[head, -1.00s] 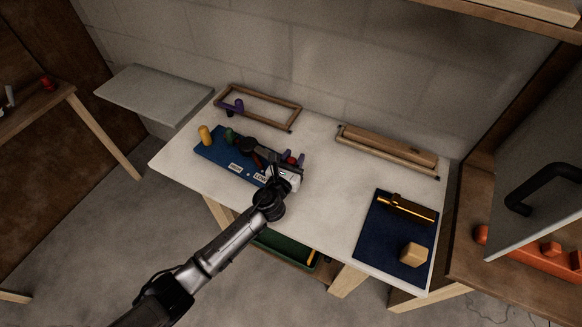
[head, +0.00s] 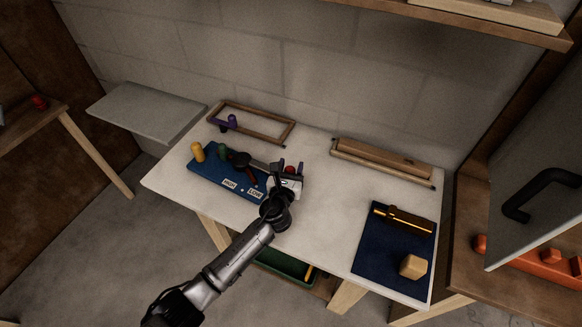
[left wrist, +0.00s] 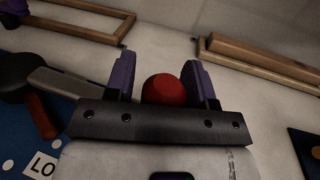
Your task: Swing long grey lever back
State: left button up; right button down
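The long grey lever (head: 264,165) runs from a black hub (head: 241,159) on the blue board (head: 205,178) toward my left gripper. In the left wrist view the grey lever (left wrist: 65,82) passes behind the left purple finger. A red ball knob (left wrist: 165,89), in line with the lever, stands between the two fingers. My left gripper (head: 292,169) is open around the knob, with a visible gap at its left side. Any contact on the right side is unclear. The join of knob and lever is hidden. My right gripper is not in view.
A short red handle (head: 251,175) lies beside the hub. Green (head: 222,152) and yellow (head: 198,152) pegs stand at the board's left. Wooden frames (head: 265,128) lie behind. A navy mat (head: 368,262) with a wooden block (head: 413,266) is at right. The table's middle is clear.

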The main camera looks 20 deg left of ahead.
pick_arm(q)
jog(key=shift+o, duration=0.7)
jog(key=shift+s, duration=0.25)
jog(key=s+p, duration=0.1)
jog(key=s, duration=0.3)
jog(key=s+p, duration=0.1)
jog(key=s, duration=0.4)
jog(key=s+d+p, duration=0.1)
jog(key=s, duration=0.3)
jog(key=shift+s, duration=0.2)
jog(key=shift+n, duration=0.3)
